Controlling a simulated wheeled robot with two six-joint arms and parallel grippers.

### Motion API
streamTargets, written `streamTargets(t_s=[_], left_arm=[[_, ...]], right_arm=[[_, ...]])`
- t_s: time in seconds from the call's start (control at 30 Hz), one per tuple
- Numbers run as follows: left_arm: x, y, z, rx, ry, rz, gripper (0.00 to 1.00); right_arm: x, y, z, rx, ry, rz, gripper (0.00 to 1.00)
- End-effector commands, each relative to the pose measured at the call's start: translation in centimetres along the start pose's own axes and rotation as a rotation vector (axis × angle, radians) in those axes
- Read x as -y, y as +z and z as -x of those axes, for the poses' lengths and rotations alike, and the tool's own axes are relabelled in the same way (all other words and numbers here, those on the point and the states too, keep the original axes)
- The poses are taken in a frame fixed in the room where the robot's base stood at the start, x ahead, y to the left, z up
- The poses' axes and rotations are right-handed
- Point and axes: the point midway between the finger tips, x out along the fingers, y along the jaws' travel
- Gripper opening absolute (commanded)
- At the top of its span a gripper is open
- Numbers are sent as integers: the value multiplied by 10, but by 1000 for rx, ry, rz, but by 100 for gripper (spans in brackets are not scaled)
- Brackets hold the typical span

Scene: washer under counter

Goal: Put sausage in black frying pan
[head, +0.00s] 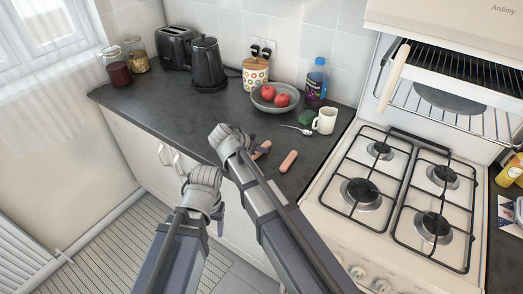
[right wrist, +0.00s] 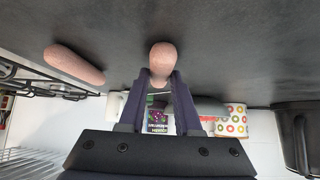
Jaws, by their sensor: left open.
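Two pinkish sausages lie on the dark counter, left of the hob. One sausage (head: 288,161) lies apart; it also shows at the left of the right wrist view (right wrist: 75,64). The other sausage (head: 264,148) is at my right gripper (head: 255,154), partly hidden by it. In the right wrist view this sausage (right wrist: 162,58) sits end-on between the fingertips, which close in on both its sides. My left gripper (head: 219,221) is open and empty, in front of the counter edge. A dark round pan (head: 449,98) rests on the rack in the compartment above the hob, partly hidden.
The hob (head: 398,190) with several burners stands at the right. Behind the sausages are a grey bowl of red fruit (head: 275,97), a spoon (head: 296,129), a white mug (head: 325,121), a blue bottle (head: 316,82) and a black kettle (head: 208,65).

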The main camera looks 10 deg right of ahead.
Motion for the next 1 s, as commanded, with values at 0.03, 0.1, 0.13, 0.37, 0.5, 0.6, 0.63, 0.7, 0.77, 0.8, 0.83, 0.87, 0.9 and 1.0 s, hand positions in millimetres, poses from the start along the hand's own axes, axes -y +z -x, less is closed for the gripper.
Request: streamTargets(t_s=[0.03,0.1,0.13,0.37,0.5,0.6,0.63,0.7,0.77,0.8,0.83,0.87,0.9,1.0], left_arm=[[0,0,0,0,0,0,62],[0,0,0,0,0,0,62],[0,0,0,0,0,0,62],[0,0,0,0,0,0,62],[0,0,0,0,0,0,62],[0,0,0,0,0,0,62],[0,0,0,0,0,0,62],[0,0,0,0,0,0,62],[0,0,2,0,0,0,62],[0,0,3,0,0,0,62],[0,0,4,0,0,0,62],[1,0,6,0,0,0,62],[1,1,9,0,0,0,62],[2,1,18,0,0,0,62]], right_arm=[[0,0,0,0,0,0,25],[0,0,0,0,0,0,17],[0,0,0,0,0,0,14],[0,0,0,0,0,0,0],[0,0,0,0,0,0,0],[0,0,0,0,0,0,0],[0,0,0,0,0,0,0],[0,0,0,0,0,0,0],[0,-1,1,0,0,0,0],[0,-2,2,0,0,0,0],[0,-3,3,0,0,0,0],[0,-4,4,0,0,0,0],[0,-6,6,0,0,0,0],[0,-13,13,0,0,0,0]])
